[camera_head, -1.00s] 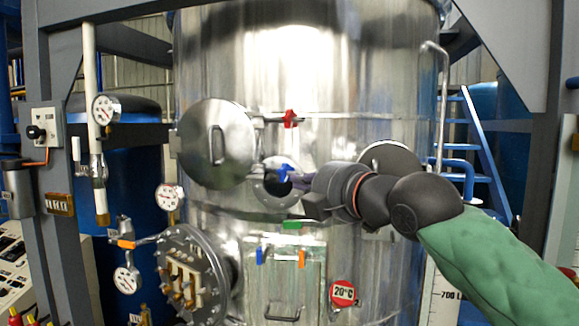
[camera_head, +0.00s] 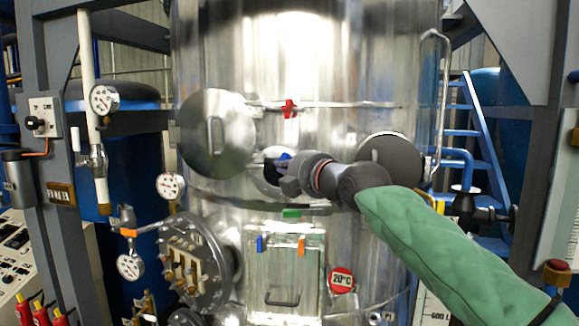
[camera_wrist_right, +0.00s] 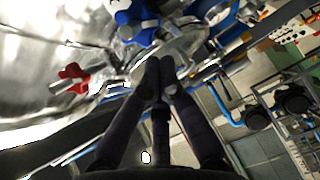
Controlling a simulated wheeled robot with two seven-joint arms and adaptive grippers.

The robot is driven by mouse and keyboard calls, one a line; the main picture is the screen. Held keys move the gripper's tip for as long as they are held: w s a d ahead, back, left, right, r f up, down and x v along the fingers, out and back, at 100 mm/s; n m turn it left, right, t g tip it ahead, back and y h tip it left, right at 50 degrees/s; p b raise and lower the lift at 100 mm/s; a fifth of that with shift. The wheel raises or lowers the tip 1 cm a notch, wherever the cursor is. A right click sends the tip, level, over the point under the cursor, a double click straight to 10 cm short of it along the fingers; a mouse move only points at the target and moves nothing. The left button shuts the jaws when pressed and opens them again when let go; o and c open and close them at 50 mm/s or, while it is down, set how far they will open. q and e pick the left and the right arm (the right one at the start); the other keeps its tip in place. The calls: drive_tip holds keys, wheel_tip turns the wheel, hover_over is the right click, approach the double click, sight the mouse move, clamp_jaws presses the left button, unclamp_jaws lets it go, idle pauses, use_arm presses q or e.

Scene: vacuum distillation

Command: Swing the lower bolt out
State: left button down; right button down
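The upper has a red knob (camera_head: 289,109). In the right wrist view the blue knob (camera_wrist_right: 136,24) lies just beyond the fingertips (camera_wrist_right: 161,74), and the red knob (camera_wrist_right: 72,78) is at left. The fingertips are together, with nothing clearly seen between them. Contact with the lower bolt cannot be told. My left gripper is out of view.
A round plate (camera_head: 390,158) is behind my right arm. A flanged panel (camera_head: 196,268) and gauges (camera_head: 171,186) are at left; a blue ladder (camera_head: 477,140) stands at right.

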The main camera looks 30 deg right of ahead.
drive_tip(key=shift+w+d+f, duration=0.15)
drive_tip(key=shift+w+d, duration=0.05)
drive_tip(key=shift+d, duration=0.45)
drive_tip(key=d+b, duration=0.2)
drive_tip(key=b, duration=0.1)
drive_tip(key=shift+w+d, duration=0.1)
drive_tip(key=shift+d, duration=0.1)
drive_tip(key=shift+a, duration=0.15)
idle(0.4)
